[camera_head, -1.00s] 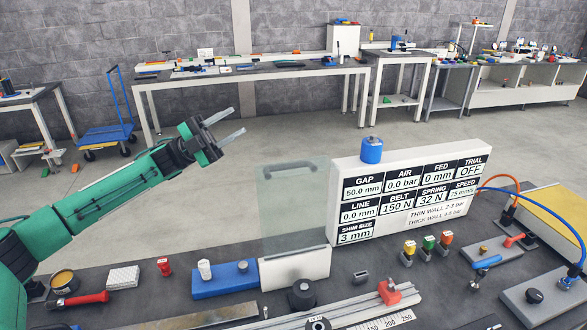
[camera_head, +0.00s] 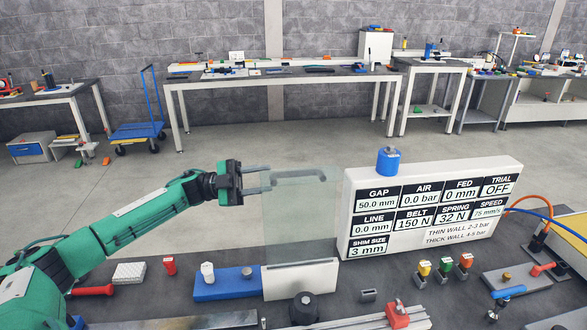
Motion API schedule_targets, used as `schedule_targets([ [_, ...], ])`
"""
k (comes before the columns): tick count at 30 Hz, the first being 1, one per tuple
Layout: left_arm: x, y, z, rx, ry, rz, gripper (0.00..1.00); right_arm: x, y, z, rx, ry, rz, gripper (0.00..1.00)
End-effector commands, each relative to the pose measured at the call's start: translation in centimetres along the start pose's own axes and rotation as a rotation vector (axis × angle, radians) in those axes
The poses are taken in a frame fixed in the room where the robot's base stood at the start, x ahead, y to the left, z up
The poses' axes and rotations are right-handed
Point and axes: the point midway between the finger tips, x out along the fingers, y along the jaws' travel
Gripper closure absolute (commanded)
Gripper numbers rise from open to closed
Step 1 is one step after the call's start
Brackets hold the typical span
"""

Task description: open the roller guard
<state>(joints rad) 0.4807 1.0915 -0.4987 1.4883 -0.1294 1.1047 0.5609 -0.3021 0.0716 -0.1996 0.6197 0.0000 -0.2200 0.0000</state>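The roller guard (camera_head: 300,215) is a clear, pale green-tinted panel standing upright above a white block (camera_head: 300,280), with a grey handle (camera_head: 297,174) along its top edge. My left gripper (camera_head: 267,179) comes in from the left with its two fingers apart, pointing right at the guard's upper left corner. The fingertips overlap the left end of the handle in the picture; I cannot tell whether they touch it. Nothing shows gripped between them. My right gripper is not in view.
A white display board (camera_head: 430,240) with a blue cylinder (camera_head: 388,160) on top stands right of the guard. A blue block (camera_head: 228,285) and a black knob (camera_head: 304,307) are close to the guard's base. Open floor lies behind the bench.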

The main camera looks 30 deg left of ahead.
Motion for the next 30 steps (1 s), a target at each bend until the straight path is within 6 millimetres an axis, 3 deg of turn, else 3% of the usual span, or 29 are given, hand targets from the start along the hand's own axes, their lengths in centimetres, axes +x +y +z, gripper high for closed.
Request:
schedule_targets([
  [6,4.8,-0.4,-0.3,0.0,0.003,-0.002,0.64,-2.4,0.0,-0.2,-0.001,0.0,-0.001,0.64],
  [12,7.5,-0.2,-0.2,0.0,0.002,-0.001,0.64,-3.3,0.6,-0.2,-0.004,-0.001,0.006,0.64],
  [25,8.3,0.0,0.0,0.001,0.0,-0.001,0.64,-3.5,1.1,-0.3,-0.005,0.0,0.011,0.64],
  [30,8.3,0.0,0.0,0.001,0.0,-0.001,0.97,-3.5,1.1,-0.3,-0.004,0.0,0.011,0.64],
])
